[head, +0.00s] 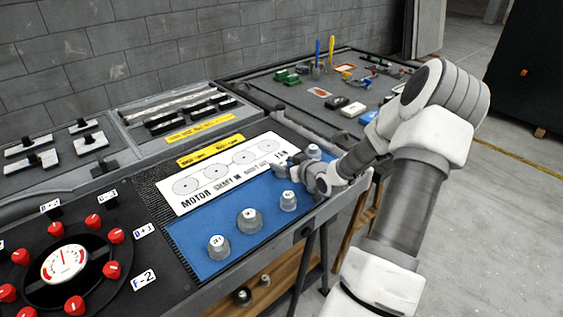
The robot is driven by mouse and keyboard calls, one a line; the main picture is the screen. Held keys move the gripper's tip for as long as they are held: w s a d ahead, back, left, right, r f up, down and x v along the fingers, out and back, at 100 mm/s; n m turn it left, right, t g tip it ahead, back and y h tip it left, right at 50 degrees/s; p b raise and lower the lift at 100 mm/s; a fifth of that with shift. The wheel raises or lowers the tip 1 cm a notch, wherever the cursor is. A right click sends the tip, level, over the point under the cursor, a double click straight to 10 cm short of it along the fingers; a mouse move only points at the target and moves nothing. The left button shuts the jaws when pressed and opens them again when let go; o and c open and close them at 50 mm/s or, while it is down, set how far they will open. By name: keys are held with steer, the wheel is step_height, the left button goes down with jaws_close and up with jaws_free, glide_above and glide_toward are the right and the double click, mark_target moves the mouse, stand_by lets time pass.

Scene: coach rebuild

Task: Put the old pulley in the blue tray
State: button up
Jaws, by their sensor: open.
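A blue tray or mat (205,258) lies along the front of the bench in the head view. I cannot tell which piece, if any, is the old pulley. My gripper (300,171) is open, low over the right end of the blue surface. The arm and wrist partly hide that end, and contact is unclear.
A white board with circles (222,177) lies behind the blue surface. Red knobs surround a gauge (65,263) at front left. A second bench (272,93) behind carries tools and small blocks. Open floor (500,220) lies at right.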

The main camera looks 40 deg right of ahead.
steer(key=p+v, duration=0.1)
steer(key=v, duration=0.9)
steer(key=shift+s, duration=0.1)
steer(key=shift+p, duration=0.3)
